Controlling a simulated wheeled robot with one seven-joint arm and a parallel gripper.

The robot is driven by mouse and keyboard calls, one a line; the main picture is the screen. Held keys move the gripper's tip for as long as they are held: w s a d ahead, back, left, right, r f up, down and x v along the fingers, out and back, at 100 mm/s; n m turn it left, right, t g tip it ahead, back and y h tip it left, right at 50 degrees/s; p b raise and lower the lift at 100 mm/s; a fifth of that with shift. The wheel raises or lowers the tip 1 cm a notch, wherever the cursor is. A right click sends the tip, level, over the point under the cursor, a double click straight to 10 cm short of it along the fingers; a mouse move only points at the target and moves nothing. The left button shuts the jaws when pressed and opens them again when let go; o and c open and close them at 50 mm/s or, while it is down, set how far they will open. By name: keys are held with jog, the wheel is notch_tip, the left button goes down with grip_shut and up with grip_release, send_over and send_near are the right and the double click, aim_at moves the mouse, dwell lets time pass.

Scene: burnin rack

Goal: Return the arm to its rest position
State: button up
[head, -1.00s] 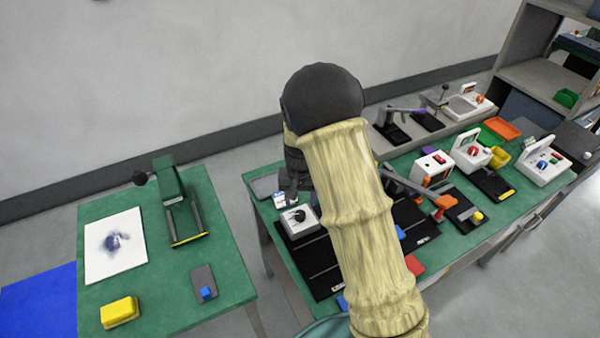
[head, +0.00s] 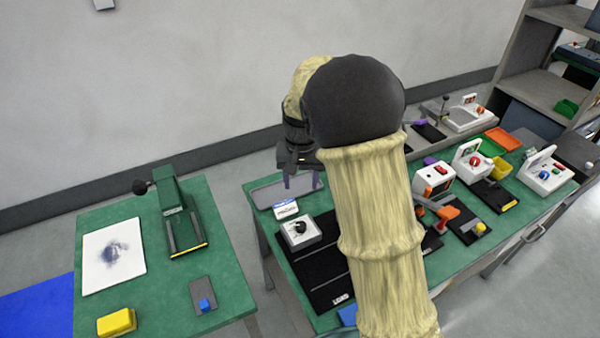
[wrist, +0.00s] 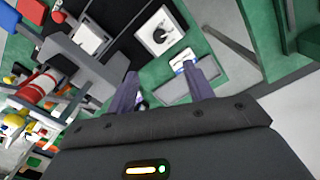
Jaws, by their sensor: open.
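My arm rises across the middle of the head view, in a cream sleeve with a dark rounded elbow. My gripper (head: 302,182) hangs left of that elbow, above the far left corner of the right-hand green table (head: 262,225). In the wrist view my gripper (wrist: 165,90) shows two purple-grey fingers, spread apart with nothing between them. Below them are a grey tray (wrist: 180,88) and a small blue-and-white card (wrist: 183,62). A white box with a black knob (wrist: 158,35) lies beyond the fingertips.
The left table (head: 225,270) holds a green press (head: 172,205), a white sheet (head: 113,255) and a yellow block (head: 117,322). White devices and an orange lever (head: 447,213) crowd the right table. A grey shelf (head: 545,70) stands at right. Floor shows between the tables.

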jog(key=s+d+t, duration=0.1)
jog(key=s+d, duration=0.4)
jog(key=s, duration=0.4)
jog(key=s+d+n+t, duration=0.1)
jog(key=s+d, duration=0.4)
jog(key=s, duration=0.4)
jog(key=shift+s+d+t, duration=0.3)
jog(key=shift+d, duration=0.1)
